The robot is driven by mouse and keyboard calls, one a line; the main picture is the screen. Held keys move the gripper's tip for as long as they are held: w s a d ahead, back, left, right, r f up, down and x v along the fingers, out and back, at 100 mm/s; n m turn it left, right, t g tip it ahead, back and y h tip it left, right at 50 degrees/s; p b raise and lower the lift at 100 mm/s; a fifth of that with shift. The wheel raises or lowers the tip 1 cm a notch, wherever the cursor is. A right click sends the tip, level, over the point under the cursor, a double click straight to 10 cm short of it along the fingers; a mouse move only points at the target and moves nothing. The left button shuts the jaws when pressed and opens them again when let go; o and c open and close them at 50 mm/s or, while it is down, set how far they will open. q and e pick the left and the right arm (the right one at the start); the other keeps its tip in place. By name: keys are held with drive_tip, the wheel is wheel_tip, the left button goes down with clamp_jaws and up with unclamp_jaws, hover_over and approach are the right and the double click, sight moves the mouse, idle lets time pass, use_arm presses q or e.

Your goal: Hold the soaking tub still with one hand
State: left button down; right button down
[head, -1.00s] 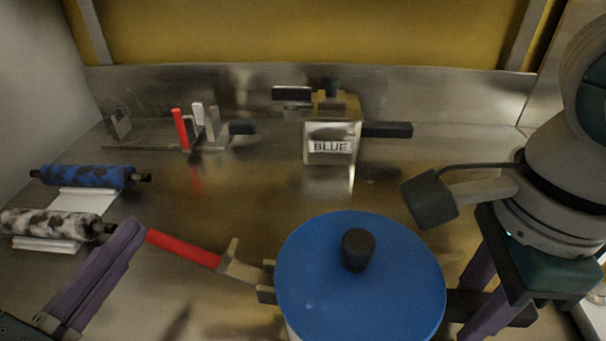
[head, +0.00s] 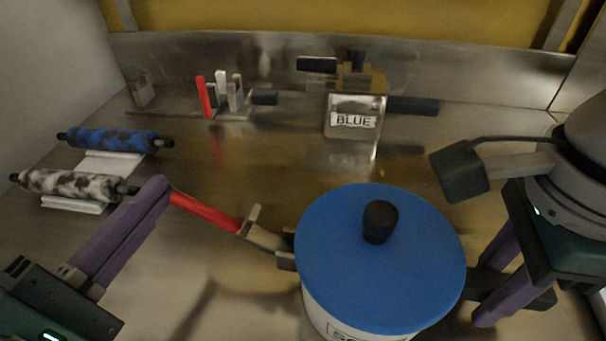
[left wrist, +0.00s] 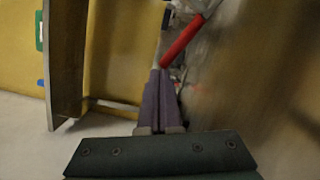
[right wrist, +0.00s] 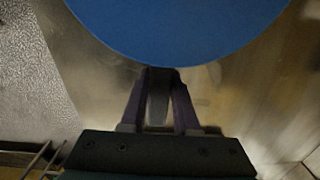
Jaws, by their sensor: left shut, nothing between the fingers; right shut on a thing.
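The soaking tub (head: 345,322) is a pale round pot under a blue lid (head: 345,250) with a black knob. Its label is cut off by the lower edge of the head view. My right gripper (head: 487,290) is shut on the tub's dark right-hand handle (head: 525,293); this handle also shows between the fingers in the right wrist view (right wrist: 158,103). My left gripper (head: 161,187) is shut and empty, its tips at the outer end of a red handle (head: 205,211). This handle leads to a metal clip beside the tub's left side. Whether the tips touch it is unclear.
A blue-patterned roller (head: 112,140) and a white-and-dark one (head: 70,184) lie on stands at the left. A container labelled BLUE (head: 353,122) and a rack with red and white upright pieces (head: 228,97) stand at the back. The bench between is clear.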

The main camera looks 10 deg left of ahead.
use_arm(q)
drive_tip(key=shift+r+m, duration=0.2)
drive_tip(key=shift+m, duration=0.1)
drive_tip(key=d+r+m+g, duration=0.1)
drive_tip(key=d+r+m, duration=0.6)
drive_tip(key=d+m, duration=0.1)
drive_tip(key=shift+s+d+r+m+y, duration=0.15)
drive_tip(key=shift+s+d+m+y, duration=0.15)
drive_tip(key=shift+m, duration=0.2)
drive_tip(key=shift+a, duration=0.1)
drive_tip(key=w+a+r, duration=0.2)
drive_tip(key=a, duration=0.1)
drive_tip(key=s+a, duration=0.2)
drive_tip(key=s, duration=0.7)
drive_tip(key=shift+s+r, duration=0.2)
drive_tip(key=shift+s, duration=0.2)
